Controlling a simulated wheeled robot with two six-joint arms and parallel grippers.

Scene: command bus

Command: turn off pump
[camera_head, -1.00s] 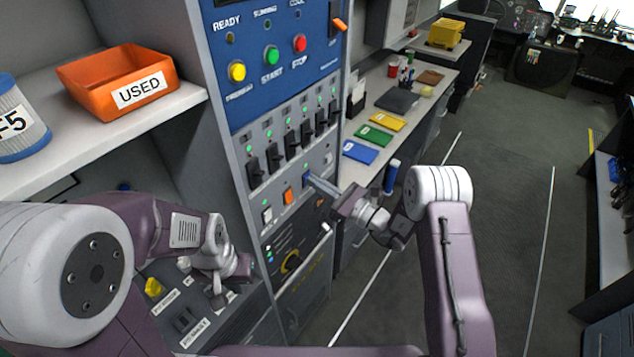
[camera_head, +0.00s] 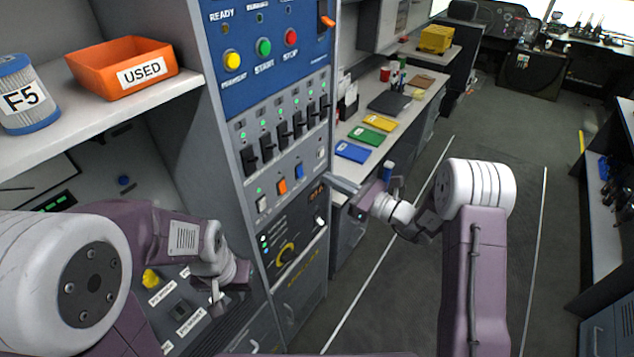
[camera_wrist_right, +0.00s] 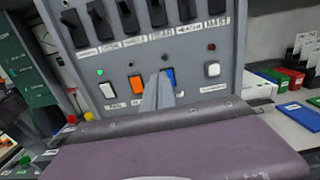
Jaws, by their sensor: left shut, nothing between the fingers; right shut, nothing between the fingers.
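A row of coloured rocker switches sits low on the grey panel: a white one (camera_head: 263,204), an orange one (camera_head: 282,186), a blue one (camera_head: 299,171) and another white one (camera_head: 321,153). In the right wrist view the blue rocker (camera_wrist_right: 169,75) is partly behind my fingers. I cannot read which is the pump's. A green lamp is lit above the left white rocker; those above orange and blue look dark. My right gripper (camera_head: 330,180) is shut and empty, just right of the panel in the head view. My left gripper (camera_head: 217,296) is shut and empty over the lower console.
Black breaker levers (camera_head: 283,134) stand above the rockers, with a yellow knob (camera_head: 285,252) below. Higher are yellow, green and red buttons (camera_head: 264,47). An orange USED bin (camera_head: 121,67) sits on the left shelf. A counter (camera_head: 400,130) lies right; the aisle floor is clear.

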